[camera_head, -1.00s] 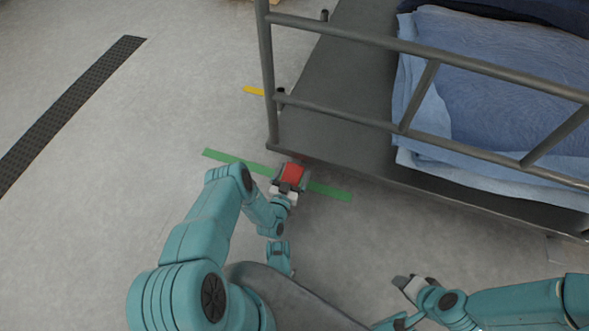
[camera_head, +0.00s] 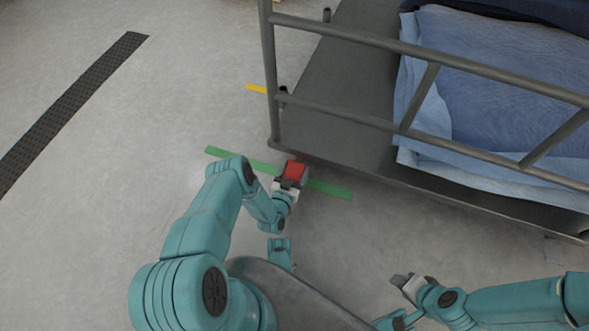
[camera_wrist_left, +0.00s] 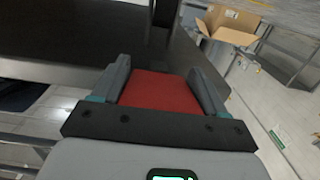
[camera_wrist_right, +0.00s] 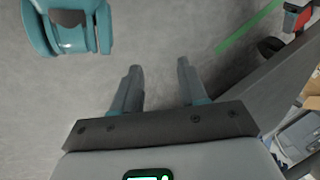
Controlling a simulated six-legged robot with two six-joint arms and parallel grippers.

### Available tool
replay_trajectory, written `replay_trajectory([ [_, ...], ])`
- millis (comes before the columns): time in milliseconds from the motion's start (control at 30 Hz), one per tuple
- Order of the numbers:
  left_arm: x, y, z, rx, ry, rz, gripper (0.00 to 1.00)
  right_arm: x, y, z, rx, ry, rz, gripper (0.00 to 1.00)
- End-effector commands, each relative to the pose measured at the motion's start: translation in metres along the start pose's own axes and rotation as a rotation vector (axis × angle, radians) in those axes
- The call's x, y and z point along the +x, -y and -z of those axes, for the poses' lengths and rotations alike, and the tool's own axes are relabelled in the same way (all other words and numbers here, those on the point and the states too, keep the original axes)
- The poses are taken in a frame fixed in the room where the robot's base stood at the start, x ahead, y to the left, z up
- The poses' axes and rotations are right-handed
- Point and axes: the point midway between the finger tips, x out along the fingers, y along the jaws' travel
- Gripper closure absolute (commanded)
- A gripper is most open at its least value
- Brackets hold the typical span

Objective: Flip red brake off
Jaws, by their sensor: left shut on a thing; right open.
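The red brake (camera_head: 294,170) is a small flat red pedal at the near left corner of the grey cart (camera_head: 345,95), low by the floor. In the left wrist view the red brake (camera_wrist_left: 160,92) fills the space between my left fingers (camera_wrist_left: 160,68). My left gripper (camera_head: 289,184) is shut on it from the near side and hides its front edge. My right gripper (camera_head: 402,281) is open and empty above the floor at lower right; its spread fingers (camera_wrist_right: 158,68) show bare floor between them.
The cart carries folded blue cloth (camera_head: 495,90) behind a grey tube rail (camera_head: 430,55). A green floor strip (camera_head: 330,190) runs under the corner. A dark caster wheel (camera_wrist_right: 270,47) shows in the right wrist view.

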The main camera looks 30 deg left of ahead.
Motion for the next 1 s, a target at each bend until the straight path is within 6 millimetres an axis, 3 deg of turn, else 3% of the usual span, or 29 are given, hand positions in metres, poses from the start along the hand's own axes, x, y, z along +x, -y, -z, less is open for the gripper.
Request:
replay_trajectory([
  [100,0.0,0.0,0.013,0.001,0.07,0.0,0.82,-0.022,0.007,-0.008,0.008,0.036,-0.001,0.57],
  [400,-0.001,0.0,0.025,0.002,0.269,0.0,0.82,-0.056,0.018,-0.029,0.025,0.12,-0.004,0.57],
  [1000,0.001,0.0,0.032,0.002,0.308,0.0,0.82,-0.062,0.021,-0.033,0.023,0.137,-0.004,0.57],
])
